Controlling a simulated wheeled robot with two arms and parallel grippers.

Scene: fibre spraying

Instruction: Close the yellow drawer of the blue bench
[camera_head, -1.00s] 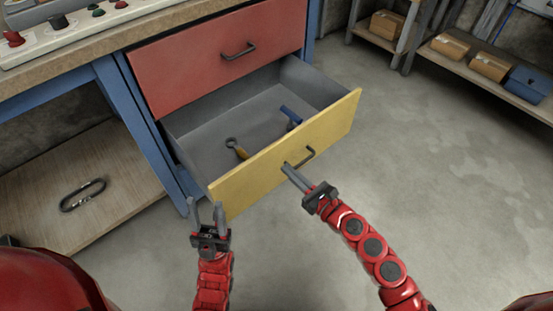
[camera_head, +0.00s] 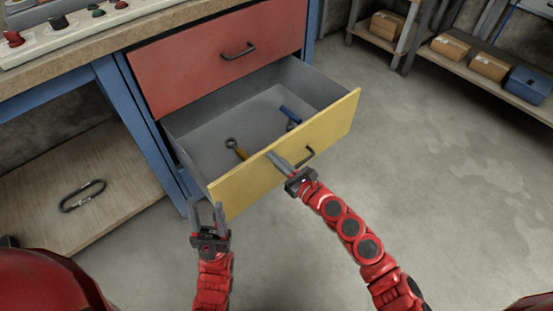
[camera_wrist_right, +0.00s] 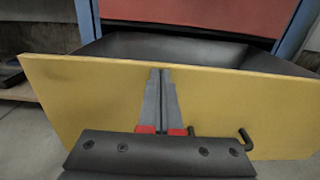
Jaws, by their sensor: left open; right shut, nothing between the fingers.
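The yellow drawer (camera_head: 326,128) of the blue bench (camera_head: 133,127) stands well open, its grey inside showing. Its dark handle (camera_head: 308,156) is on the front face. My right gripper (camera_head: 271,156) is shut and empty, its fingertips at the yellow front left of the handle. In the right wrist view the shut fingers (camera_wrist_right: 160,75) point at the yellow front (camera_wrist_right: 85,100), with the handle (camera_wrist_right: 247,140) to their right. I cannot tell whether they touch it. My left gripper (camera_head: 206,212) is open and empty, near the drawer front's lower left corner.
A yellow-handled wrench (camera_head: 234,148) and a blue tool (camera_head: 290,117) lie inside the drawer. A shut red drawer (camera_head: 215,58) is above it. A carabiner (camera_head: 83,195) lies on the wooden lower shelf. The floor at the right is clear, below a shelf with boxes (camera_head: 487,65).

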